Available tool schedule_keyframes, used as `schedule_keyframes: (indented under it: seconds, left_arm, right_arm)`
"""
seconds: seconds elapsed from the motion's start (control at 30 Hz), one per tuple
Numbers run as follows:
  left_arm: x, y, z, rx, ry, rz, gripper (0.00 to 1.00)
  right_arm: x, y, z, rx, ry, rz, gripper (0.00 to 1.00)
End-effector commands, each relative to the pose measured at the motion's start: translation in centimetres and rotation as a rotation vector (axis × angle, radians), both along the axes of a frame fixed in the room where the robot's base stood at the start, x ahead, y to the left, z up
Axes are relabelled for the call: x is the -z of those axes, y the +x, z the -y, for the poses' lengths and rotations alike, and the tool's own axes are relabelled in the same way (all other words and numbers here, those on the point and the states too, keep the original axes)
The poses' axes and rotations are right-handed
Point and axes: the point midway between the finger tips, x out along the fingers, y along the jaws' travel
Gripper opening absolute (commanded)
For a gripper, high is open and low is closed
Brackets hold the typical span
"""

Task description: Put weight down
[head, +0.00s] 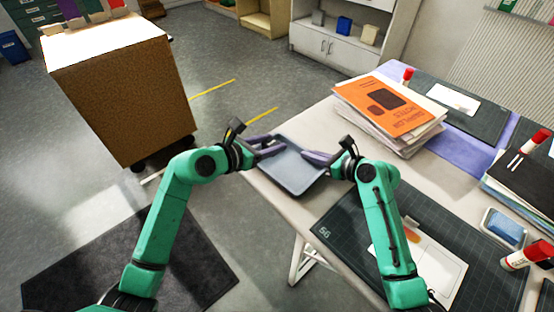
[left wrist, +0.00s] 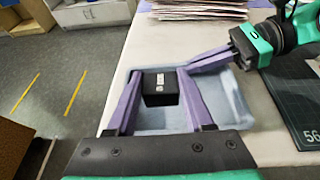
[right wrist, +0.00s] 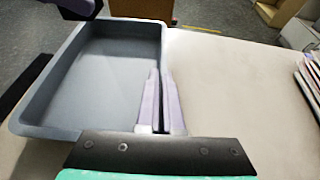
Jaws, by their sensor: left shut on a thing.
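A black weight (left wrist: 160,87) with a small white label sits between the two purple fingers of my left gripper (left wrist: 160,90), which is shut on it. In the left wrist view it appears against the inside of a shallow blue-grey tray (right wrist: 105,75); whether it touches the tray floor I cannot tell. The tray lies at the table's left edge in the head view (head: 292,172). My left gripper (head: 270,146) is at the tray's far left side. My right gripper (right wrist: 160,98) is closed on the tray's side wall. The head view does not show the weight clearly.
On the table, a stack of papers with an orange cover (head: 385,105) stands behind the tray, and a dark cutting mat (head: 440,245) lies to the right. A cardboard box (head: 120,90) stands beyond a floor gap at left. White tabletop beside the tray is free.

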Motion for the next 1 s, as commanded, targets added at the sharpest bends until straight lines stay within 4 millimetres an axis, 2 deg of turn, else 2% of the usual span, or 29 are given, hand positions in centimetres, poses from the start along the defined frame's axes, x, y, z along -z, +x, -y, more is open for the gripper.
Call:
schedule_keyframes:
  seconds: [0.2, 0.3, 0.87, 0.9, 0.97, 1.0]
  left_arm:
    - [4.0, 0.0, 0.0, 0.0, -0.004, -0.002, 0.0]
    - [5.2, 0.0, 0.0, 0.001, -0.003, 0.001, 0.0]
    - [6.3, 0.0, -0.1, 0.0, -0.002, 0.004, 0.0]
    - [6.4, 0.0, -0.1, 0.0, -0.001, 0.002, 0.6]
    - [6.4, 0.0, -0.1, 0.0, -0.001, 0.002, 0.82]
    - [6.4, 0.0, -0.1, 0.0, -0.001, 0.002, 0.82]
  right_arm:
    - [0.0, 0.0, 0.0, -0.001, -0.001, -0.001, 0.0]
    - [0.0, 0.0, 0.0, -0.001, -0.001, -0.001, 0.0]
    - [0.0, 0.0, 0.0, -0.001, -0.001, -0.001, 0.0]
    - [0.0, 0.0, 0.0, -0.001, -0.001, -0.001, 0.0]
    - [0.0, 0.0, 0.0, -0.001, -0.001, -0.001, 0.0]
    - [0.0, 0.0, 0.0, -0.001, -0.001, -0.001, 0.0]
